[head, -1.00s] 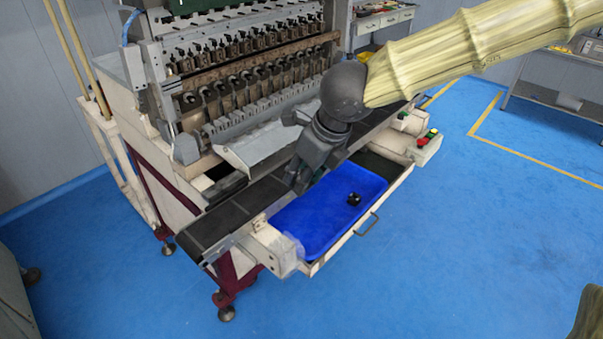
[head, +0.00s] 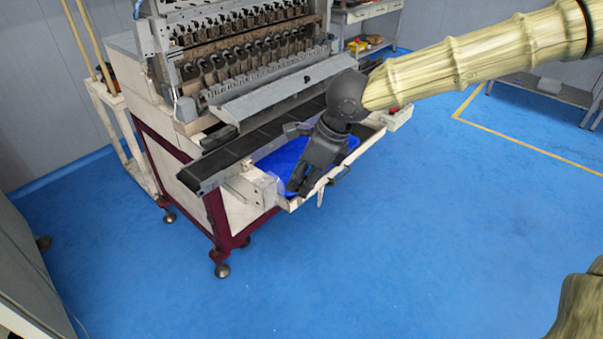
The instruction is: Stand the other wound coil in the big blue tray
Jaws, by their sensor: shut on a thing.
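The big blue tray (head: 283,158) lies in the pale drawer-like frame at the front of the winding machine. Only parts of it show to the left and right of my gripper. My gripper (head: 298,188) points down over the tray's front left part, close to the front rim. It is shut on a wound coil, but its fingers hide the coil. I cannot tell whether the coil touches the tray floor. The small black coil standing in the tray a second ago is hidden behind my gripper and wrist.
A dark conveyor belt (head: 225,158) runs along behind the tray, below the winding machine (head: 250,65). A pale block (head: 250,185) sits at the tray's left end. The frame's handle (head: 341,175) sticks out in front. The blue floor (head: 400,250) in front is clear.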

